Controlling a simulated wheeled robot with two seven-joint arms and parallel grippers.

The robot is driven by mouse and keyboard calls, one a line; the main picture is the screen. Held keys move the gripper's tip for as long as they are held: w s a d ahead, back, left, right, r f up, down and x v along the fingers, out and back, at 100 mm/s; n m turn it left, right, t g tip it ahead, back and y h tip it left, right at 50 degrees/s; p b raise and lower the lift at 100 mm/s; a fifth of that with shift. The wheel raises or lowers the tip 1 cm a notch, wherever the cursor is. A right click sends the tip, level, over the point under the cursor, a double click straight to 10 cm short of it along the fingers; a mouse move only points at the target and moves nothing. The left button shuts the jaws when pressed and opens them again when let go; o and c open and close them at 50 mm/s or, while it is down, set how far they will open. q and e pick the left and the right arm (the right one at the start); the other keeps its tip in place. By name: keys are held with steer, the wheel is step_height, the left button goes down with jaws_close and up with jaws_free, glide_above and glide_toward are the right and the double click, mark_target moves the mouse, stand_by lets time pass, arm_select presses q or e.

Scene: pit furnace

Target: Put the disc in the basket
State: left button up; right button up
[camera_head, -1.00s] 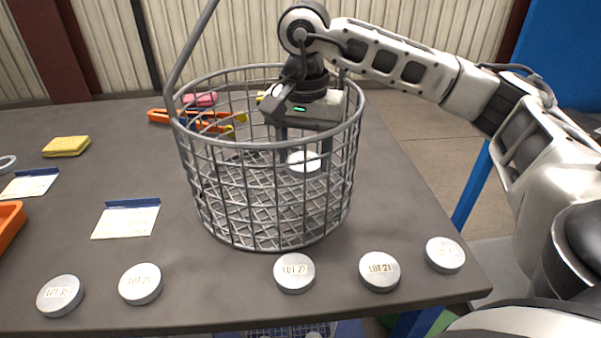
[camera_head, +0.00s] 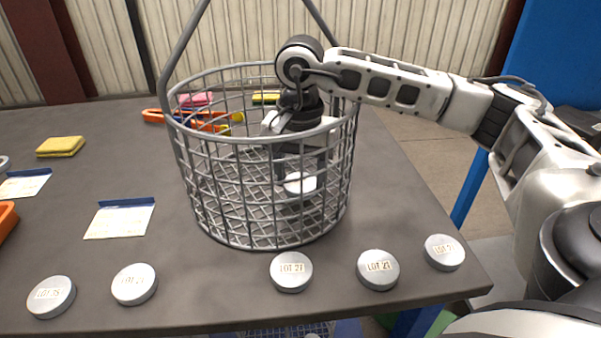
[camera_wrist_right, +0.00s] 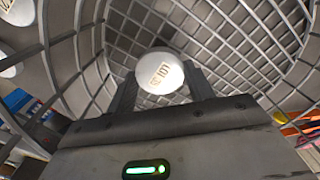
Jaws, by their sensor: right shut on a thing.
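A grey wire basket (camera_head: 262,237) with a tall handle stands on the table. My right gripper (camera_head: 299,180) reaches down inside the basket and is shut on a silver disc (camera_head: 300,184). The held disc (camera_wrist_right: 160,73) also shows between the fingers in the right wrist view, its stamped label facing the camera, with the basket's mesh beyond it. Several more silver discs lie along the table's front edge, among them a LOT 27 disc (camera_head: 291,271), a LOT 21 disc (camera_head: 378,269) and one at the right corner (camera_head: 444,252). My left gripper is not in view.
Two more discs lie at the front left, one at the far left (camera_head: 51,296) and one beside it (camera_head: 134,284).

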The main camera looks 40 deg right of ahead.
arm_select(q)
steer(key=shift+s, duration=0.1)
arm_select(e)
steer(key=o, duration=1.2)
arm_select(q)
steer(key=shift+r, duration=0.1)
arm_select(e)
steer(key=shift+r+p, duration=0.4)
steer(key=shift+p, duration=0.05)
arm_select(q)
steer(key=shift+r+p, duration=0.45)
steer(key=shift+p, duration=0.45)
arm_select(e)
step_height(320, 180, up, 12)
steer(key=shift+r, duration=0.2)
